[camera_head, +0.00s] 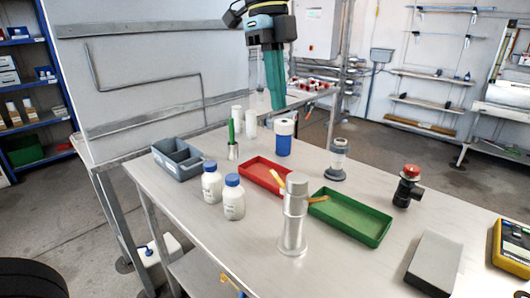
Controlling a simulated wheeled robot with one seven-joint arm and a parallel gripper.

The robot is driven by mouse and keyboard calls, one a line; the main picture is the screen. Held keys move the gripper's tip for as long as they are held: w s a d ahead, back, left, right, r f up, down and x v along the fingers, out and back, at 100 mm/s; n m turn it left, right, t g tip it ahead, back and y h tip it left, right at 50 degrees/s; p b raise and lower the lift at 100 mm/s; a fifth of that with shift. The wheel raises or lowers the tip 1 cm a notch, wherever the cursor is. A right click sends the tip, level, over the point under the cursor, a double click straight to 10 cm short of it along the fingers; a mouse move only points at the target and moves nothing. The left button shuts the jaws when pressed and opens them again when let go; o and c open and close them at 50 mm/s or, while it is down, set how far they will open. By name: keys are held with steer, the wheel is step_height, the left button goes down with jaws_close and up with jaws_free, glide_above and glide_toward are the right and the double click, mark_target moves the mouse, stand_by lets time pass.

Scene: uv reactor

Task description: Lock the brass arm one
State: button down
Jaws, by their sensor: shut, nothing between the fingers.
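A steel cylinder (292,225) stands upright on the metal table (200,243), near its middle. Two small brass arms stick out near its top. One brass arm (277,179) points up and left. The other brass arm (318,199) points right, over the green tray's edge in the picture. I cannot tell which of them is number one. My gripper (276,106) hangs at the top centre with its teal fingers pointing down. It is shut and empty, behind and above the cylinder in the picture, well apart from it.
A red tray (251,172) and a green tray (350,232) flank the cylinder. Two white bottles (234,204) stand left of it. A grey divided bin (165,158), blue-white jar (284,143), dark valve with red cap (404,193) and grey block (433,262) stand around. The front table area is clear.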

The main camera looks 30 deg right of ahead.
steer(key=shift+r, duration=0.1)
stand_by(0.3)
steer(key=p, duration=0.2)
glide_above(276, 175)
steer(key=s, duration=0.2)
steer(key=f, duration=0.9)
steer(key=shift+d+f, duration=0.2)
steer(key=shift+f, duration=0.05)
steer(key=f, duration=0.1)
steer(key=w+f, duration=0.1)
steer(key=w+f+p, duration=0.1)
steer(key=shift+a, duration=0.25)
steer(key=shift+w+f, duration=0.2)
steer(key=shift+f, duration=0.15)
steer(key=shift+f, duration=0.1)
steer(key=shift+w+g+b, duration=0.2)
steer(key=shift+g+b, duration=0.1)
steer(key=shift+b, duration=0.35)
